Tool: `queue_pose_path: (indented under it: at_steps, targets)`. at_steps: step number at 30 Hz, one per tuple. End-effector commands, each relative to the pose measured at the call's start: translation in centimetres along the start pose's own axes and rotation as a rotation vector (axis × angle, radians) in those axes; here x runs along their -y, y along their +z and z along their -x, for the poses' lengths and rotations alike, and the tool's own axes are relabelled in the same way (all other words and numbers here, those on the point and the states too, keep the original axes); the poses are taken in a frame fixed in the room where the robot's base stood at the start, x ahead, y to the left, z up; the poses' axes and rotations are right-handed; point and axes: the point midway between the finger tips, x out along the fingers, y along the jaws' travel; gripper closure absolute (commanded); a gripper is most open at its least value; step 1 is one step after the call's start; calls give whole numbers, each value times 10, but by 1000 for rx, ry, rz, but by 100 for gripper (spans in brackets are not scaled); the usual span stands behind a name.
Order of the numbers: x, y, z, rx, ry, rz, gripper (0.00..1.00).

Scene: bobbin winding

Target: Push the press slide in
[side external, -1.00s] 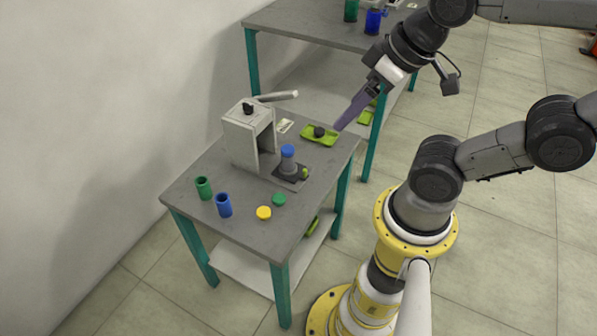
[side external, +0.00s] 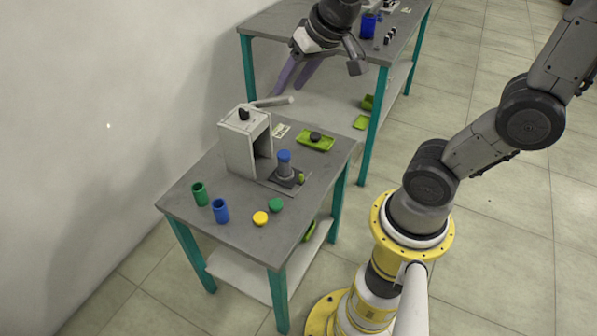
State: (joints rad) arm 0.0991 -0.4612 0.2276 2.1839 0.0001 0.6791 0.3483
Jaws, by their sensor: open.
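The press is a light grey box-shaped frame (side external: 238,148) on the near table, with a lever (side external: 272,101) across its top. The press slide (side external: 270,184) is a dark plate sticking out of the press opening to the right. A grey cylinder (side external: 284,170) with a blue cap (side external: 284,156) stands upright on the slide. A small green knob (side external: 301,178) is at the slide's outer end. My gripper (side external: 288,90) is open and empty, its purple fingers pointing down. In the picture it appears just above the lever; I cannot tell its exact distance from the press.
A green tray (side external: 327,145) with a dark round piece (side external: 315,137) lies behind the slide. A green cup (side external: 200,194), a blue cup (side external: 221,210), a yellow disc (side external: 260,218) and a green disc (side external: 276,205) stand in front. A second table (side external: 262,27) is behind; a wall is at left.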

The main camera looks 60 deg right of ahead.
Motion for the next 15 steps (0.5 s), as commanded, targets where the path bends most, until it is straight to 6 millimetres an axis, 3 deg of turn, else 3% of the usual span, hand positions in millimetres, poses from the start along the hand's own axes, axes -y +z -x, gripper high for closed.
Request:
queue_pose_path:
  at_steps: [3,7,12,15]
  targets:
    - [-16,-24,-57,75,63,-133,53]
    - [-44,-34,-121,156,132,-266,53]
    - [-90,-15,-197,282,218,-393,53]
    - [-111,5,-225,353,254,-434,53]
